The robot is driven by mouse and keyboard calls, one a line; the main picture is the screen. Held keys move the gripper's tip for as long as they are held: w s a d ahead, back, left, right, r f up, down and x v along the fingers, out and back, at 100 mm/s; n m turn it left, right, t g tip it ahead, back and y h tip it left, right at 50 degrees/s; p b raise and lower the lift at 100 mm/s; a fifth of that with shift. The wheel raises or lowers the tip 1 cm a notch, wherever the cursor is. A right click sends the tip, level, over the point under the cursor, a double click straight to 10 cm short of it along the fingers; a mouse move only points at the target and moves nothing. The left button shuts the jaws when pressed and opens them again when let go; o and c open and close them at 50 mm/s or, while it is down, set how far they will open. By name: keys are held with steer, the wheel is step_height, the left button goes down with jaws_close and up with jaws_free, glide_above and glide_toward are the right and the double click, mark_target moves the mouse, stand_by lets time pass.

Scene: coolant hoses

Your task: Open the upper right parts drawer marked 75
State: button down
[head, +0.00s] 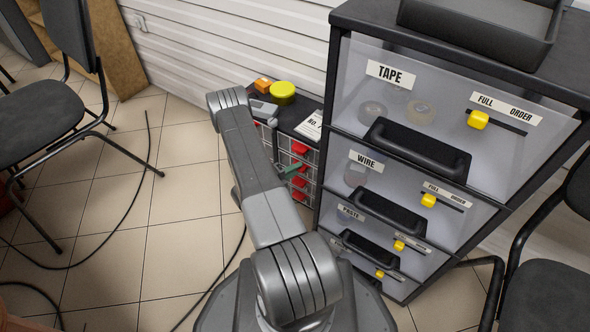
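A small parts cabinet (318,147) with a dark top stands against the white wall, left of the large drawer cabinet. Its front shows clear or wire-edged compartments with several red pieces (299,149) in a column. I can read no mark 75 on it, and my arm covers its left part. I cannot tell whether any of its drawers is open. A thin dark green piece (293,168) shows in front of the red pieces; I cannot tell what it is. My arm rises from the bottom middle and bends beside the cabinet. My gripper is not visible, apparently hidden behind the arm.
A large drawer cabinet (340,75) with drawers labelled TAPE and WIRE stands close on the right, a black tray (480,28) on top. A yellow round tin (282,92) and orange block (262,85) sit on the small cabinet. Chairs (40,125) flank; cables (130,205) cross the tiles.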

steer(key=s+a, duration=0.8)
steer(key=s, duration=0.4)
steer(key=c, duration=1.4)
jaws_free()
steer(key=p+v, duration=0.2)
steer(key=v, duration=1.2)
steer(key=shift+p, duration=0.3)
steer(key=shift+w+d, duration=0.1)
steer(key=shift+w, duration=0.05)
steer(key=b+x, duration=0.2)
steer(key=x, duration=1.1)
steer(key=shift+w+d+b, duration=0.2)
steer(key=shift+d+b, duration=0.1)
